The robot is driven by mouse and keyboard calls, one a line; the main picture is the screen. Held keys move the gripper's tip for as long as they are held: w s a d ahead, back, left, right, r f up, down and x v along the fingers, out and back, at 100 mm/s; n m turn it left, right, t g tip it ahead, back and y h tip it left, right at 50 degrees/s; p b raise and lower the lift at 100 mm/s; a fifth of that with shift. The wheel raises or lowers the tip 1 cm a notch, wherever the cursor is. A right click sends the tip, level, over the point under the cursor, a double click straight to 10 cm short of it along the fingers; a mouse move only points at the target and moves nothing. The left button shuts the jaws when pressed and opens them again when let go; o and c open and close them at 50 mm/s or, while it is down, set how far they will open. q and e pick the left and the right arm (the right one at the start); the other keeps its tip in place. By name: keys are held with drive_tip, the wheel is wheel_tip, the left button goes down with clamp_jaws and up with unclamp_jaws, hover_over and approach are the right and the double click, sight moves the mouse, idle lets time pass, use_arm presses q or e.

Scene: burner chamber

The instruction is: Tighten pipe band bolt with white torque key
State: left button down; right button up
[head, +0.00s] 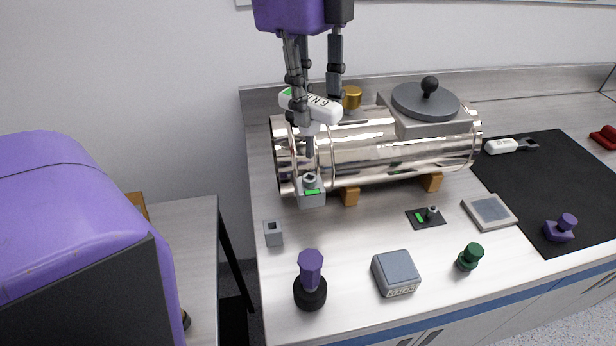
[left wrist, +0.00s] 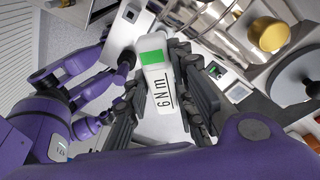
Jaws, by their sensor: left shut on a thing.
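The white torque key (head: 325,107), marked "6 N m" with a green patch, is held in my left gripper (head: 314,98), which comes down from the top of the head view. The key also shows between the fingers in the left wrist view (left wrist: 160,85). Its handle lies roughly level and its grey shaft points down. The pipe band bolt (head: 311,178) sits on a grey block with a green mark at the left front of the shiny pipe (head: 390,145). The shaft tip appears a little above the bolt; contact cannot be told. My right gripper is not seen.
A white wrench (head: 505,146) lies on the black mat (head: 540,190). In front of the pipe stand a grey socket block (head: 273,233), a purple-handled tool (head: 311,270), a grey box (head: 396,273), a green knob (head: 470,257) and a small black plate (head: 425,218).

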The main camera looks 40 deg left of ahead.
use_arm(q)
drive_tip(key=shift+r, duration=0.75)
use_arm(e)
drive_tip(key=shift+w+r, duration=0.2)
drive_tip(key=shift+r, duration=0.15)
use_arm(q)
drive_tip(key=shift+f, duration=0.1)
drive_tip(key=n, duration=0.1)
drive_tip(key=n+p, duration=0.1)
drive_tip(key=n, duration=0.1)
drive_tip(key=shift+r+p, duration=0.25)
drive_tip(key=shift+p, duration=0.05)
drive_tip(key=n, duration=0.2)
drive_tip(key=shift+f+n+t, duration=0.1)
drive_tip(key=shift+n+t, duration=0.2)
drive_tip(key=shift+f, duration=0.15)
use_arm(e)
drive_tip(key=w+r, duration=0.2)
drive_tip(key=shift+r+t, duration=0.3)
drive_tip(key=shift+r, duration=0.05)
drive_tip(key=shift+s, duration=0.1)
use_arm(q)
drive_tip(key=shift+n, duration=0.4)
